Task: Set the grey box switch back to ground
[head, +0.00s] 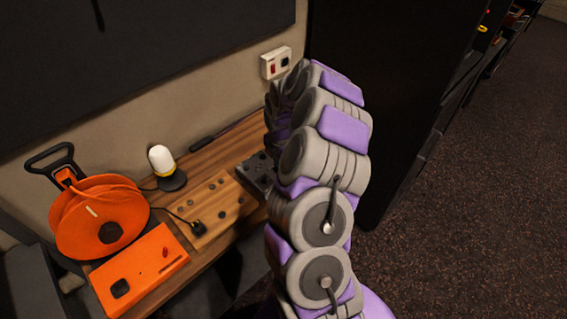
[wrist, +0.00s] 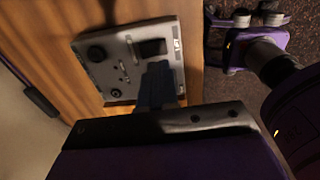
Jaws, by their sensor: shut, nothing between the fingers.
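The grey box (head: 254,171) sits on the wooden desk in the head view, partly hidden behind my arm. In the wrist view the grey box (wrist: 127,72) shows its top face with several dark knobs, small fittings and a dark square patch. I cannot tell which fitting is the ground switch or how it is set. My gripper (wrist: 160,82) is shut and empty, and its dark fingers overlap the box's near part. I cannot tell whether the fingertips touch the box. My arm hides the gripper in the head view.
A wooden panel with several knobs and a black plug (head: 198,228) lies left of the grey box. An orange box (head: 140,270), an orange cable reel (head: 100,215) and a small lamp (head: 163,165) stand farther left. A wall socket (head: 275,63) is behind. A dark cabinet (head: 385,100) stands right.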

